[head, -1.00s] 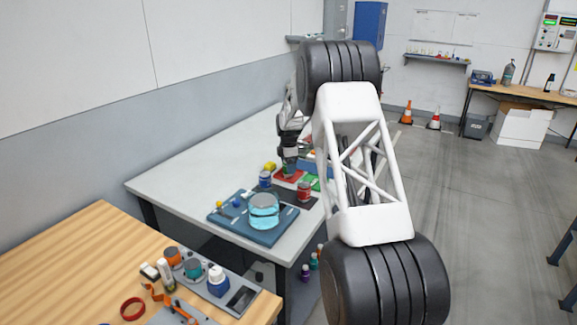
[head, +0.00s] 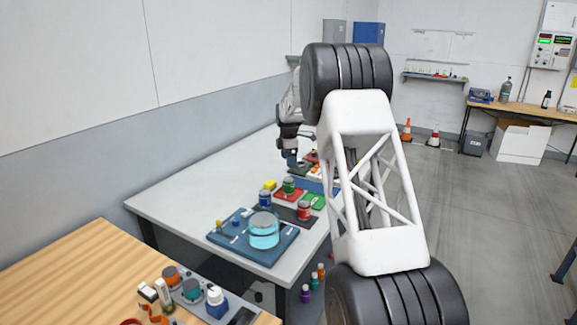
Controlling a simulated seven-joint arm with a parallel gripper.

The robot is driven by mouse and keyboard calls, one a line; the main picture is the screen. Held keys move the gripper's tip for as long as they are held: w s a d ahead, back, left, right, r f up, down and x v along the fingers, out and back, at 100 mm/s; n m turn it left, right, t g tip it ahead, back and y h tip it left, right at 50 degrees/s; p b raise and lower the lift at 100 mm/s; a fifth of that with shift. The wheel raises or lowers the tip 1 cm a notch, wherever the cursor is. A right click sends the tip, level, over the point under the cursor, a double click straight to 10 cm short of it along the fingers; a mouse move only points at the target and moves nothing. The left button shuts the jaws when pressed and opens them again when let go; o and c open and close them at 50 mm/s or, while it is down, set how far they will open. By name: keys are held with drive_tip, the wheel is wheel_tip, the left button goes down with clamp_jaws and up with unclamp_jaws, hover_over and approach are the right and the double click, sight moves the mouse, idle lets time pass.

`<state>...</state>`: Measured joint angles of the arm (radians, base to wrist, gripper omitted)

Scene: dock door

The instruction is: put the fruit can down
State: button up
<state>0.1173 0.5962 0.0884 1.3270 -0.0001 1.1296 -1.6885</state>
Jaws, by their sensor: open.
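My gripper (head: 292,165) is open at the back of the grey table (head: 165,200), partly hidden by my own arm. A small can with a green side (head: 289,186) stands upright by a red pad, in front of my gripper and apart from it. A blue can (head: 265,198) stands to its left and a red can (head: 304,210) to its right on a dark mat. The labels are too small to read, so I cannot tell for certain which can is the fruit can; the green one stands where my gripper was.
A clear bluish container (head: 264,231) sits on a blue board (head: 225,240) at the near edge. The table's left part is free. A wooden bench (head: 60,275) stands closer, at left.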

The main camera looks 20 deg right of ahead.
drive_tip(key=shift+s+r, duration=0.1)
drive_tip(key=shift+r, duration=0.2)
idle(0.6)
drive_tip(key=s+a+r+m, duration=0.3)
drive_tip(key=s+r, duration=0.3)
drive_tip(key=s, duration=0.6)
drive_tip(key=s+a+r+m+t, duration=0.1)
drive_tip(key=s+a+r+m, duration=0.15)
drive_tip(key=s+r, duration=0.6)
drive_tip(key=s+a+r+m, duration=0.2)
drive_tip(key=s+r+m, duration=0.15)
drive_tip(key=s, duration=1.15)
drive_tip(key=s+a+f+m, duration=0.1)
drive_tip(key=s+f+m, duration=0.1)
drive_tip(key=s, duration=1)
drive_tip(key=s+a+f+m+t, duration=0.1)
drive_tip(key=s+f+m, duration=0.2)
drive_tip(key=s, duration=0.9)
drive_tip(key=s+a+f+m, duration=0.2)
drive_tip(key=s+f+m, duration=0.1)
drive_tip(key=s, duration=0.9)
drive_tip(key=shift+s+m+t, duration=0.3)
drive_tip(key=shift+s+m, duration=0.1)
drive_tip(key=shift+m, duration=0.2)
